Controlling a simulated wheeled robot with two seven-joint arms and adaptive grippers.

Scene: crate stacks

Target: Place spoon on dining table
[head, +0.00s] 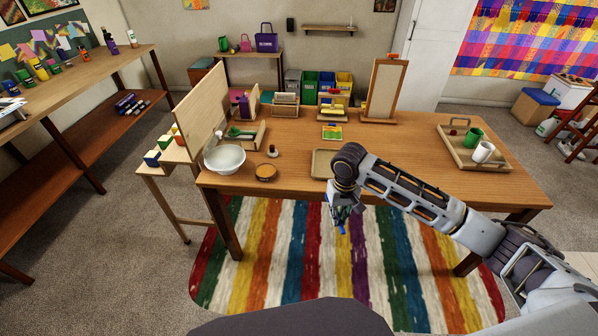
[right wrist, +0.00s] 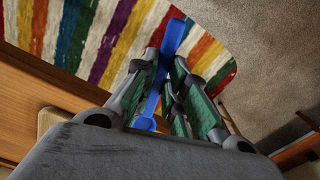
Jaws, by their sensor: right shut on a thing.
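My right gripper (head: 338,215) hangs just off the front edge of the wooden dining table (head: 400,185), above the striped rug. It is shut on a blue spoon (right wrist: 172,40), which shows between the fingers in the right wrist view. In the head view only a small blue tip of the spoon (head: 341,230) shows below the gripper. The right gripper (right wrist: 162,82) fills the middle of the right wrist view. My left gripper is not in view.
The front centre-right tabletop is clear.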

